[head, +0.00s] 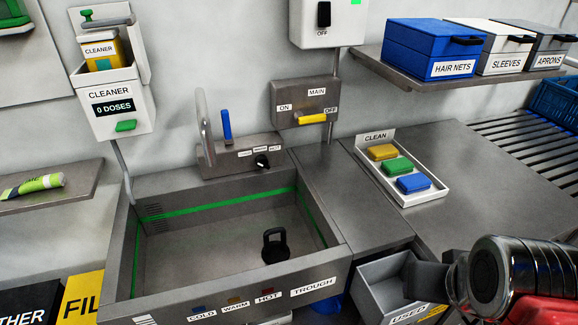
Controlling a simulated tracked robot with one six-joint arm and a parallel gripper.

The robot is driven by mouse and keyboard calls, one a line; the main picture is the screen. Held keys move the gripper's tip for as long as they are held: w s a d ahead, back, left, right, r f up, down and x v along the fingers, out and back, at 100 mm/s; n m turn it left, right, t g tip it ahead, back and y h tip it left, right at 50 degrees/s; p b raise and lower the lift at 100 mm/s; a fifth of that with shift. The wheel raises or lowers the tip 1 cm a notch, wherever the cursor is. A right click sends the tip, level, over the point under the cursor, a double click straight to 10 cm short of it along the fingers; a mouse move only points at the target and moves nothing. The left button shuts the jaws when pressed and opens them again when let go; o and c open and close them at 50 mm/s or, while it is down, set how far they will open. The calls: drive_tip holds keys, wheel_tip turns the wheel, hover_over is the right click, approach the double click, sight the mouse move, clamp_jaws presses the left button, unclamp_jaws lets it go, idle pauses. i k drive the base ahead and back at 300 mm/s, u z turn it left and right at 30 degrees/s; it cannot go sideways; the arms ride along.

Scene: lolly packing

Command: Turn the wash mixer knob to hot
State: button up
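The wash mixer knob (262,160) is a small black knob on the front of the grey tap block (238,154) behind the trough. Small white labels sit above it, too small to read surely. A white mark shows on the knob, but I cannot tell which label it points to. A blue lever (227,126) stands upright on the block beside the curved spout (204,125). My gripper (428,276) is at the lower right, well away from the knob, in front of the used bin. Its fingers are dark and seen edge-on, so their opening is unclear.
The trough (330,240) has COLD, WARM and HOT labels on its front and a black plug-like object (275,246) inside. A MAIN box (305,103) with a yellow handle is right of the tap. The CLEAN tray (430,193) holds three coloured blocks. A used bin (372,290) is below.

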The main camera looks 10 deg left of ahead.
sight(261, 161)
drive_tip(key=z, duration=0.2)
drive_tip(key=k, duration=0.85)
drive_tip(key=u, duration=1.65)
drive_tip(key=i, duration=1)
drive_tip(key=u, duration=0.1)
